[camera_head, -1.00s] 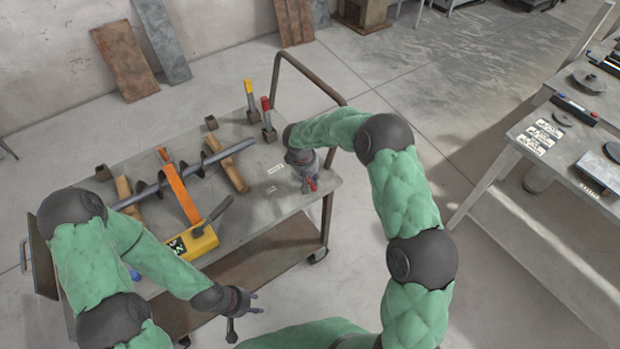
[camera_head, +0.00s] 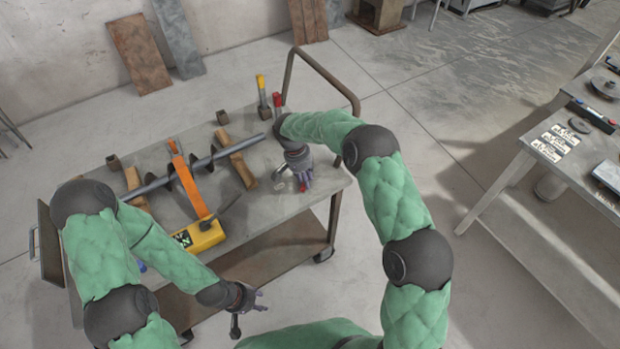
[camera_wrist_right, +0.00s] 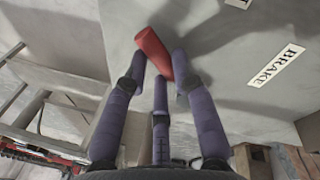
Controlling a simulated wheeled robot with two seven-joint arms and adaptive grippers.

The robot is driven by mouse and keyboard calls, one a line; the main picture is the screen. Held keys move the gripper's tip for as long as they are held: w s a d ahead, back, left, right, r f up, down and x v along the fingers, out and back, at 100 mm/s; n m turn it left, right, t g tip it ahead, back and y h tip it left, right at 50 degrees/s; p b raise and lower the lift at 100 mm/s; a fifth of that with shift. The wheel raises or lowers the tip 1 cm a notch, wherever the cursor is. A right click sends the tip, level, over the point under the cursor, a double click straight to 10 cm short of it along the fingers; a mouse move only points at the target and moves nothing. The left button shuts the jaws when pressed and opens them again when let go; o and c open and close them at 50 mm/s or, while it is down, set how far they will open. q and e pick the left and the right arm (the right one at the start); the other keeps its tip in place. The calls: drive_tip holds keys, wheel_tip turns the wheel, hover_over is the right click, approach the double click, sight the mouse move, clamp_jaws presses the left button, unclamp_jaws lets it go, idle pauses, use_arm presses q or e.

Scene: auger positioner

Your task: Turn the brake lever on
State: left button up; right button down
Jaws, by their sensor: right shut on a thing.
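The brake lever's red handle (camera_wrist_right: 153,52) is between the fingers of my right gripper (camera_wrist_right: 161,78) in the wrist view, with a white BRAKE label (camera_wrist_right: 276,66) to its right. In the head view my right gripper (camera_head: 303,182) is at the right end of the cart top, shut on the handle, and only a bit of red (camera_head: 303,187) shows. The lever's pivot is hidden. My left gripper (camera_head: 260,300) is open and empty in front of the cart.
The cart (camera_head: 180,142) carries an auger (camera_head: 159,181), an orange bar (camera_head: 190,185) with a yellow block (camera_head: 203,236), and upright yellow-tipped (camera_head: 261,88) and red-tipped (camera_head: 277,102) levers. A bent rail (camera_head: 325,75) rises at its far right. A workbench (camera_head: 519,166) stands at right.

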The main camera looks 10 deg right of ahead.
sight(296, 180)
drive_tip(key=m, duration=0.2)
drive_tip(key=w+a+m, duration=0.1)
drive_tip(key=shift+w+a+m+g, duration=0.1)
drive_tip(key=shift+a+m+g, duration=0.2)
drive_tip(key=shift+m, duration=0.1)
drive_tip(key=shift+w+a+m+y+p, duration=0.35)
drive_tip(key=shift+w+m, duration=0.15)
drive_tip(key=shift+m, duration=0.7)
drive_tip(key=shift+w+a+m+y+p, duration=0.3)
drive_tip(key=shift+w+m, duration=0.2)
drive_tip(key=shift+m, duration=0.7)
drive_tip(key=c, duration=1)
unclamp_jaws()
drive_tip(key=shift+w, duration=0.1)
wheel_tip(296, 180, up, 12)
drive_tip(key=w, duration=0.2)
drive_tip(key=shift+a+f, duration=0.15)
drive_tip(key=shift+a, duration=0.25)
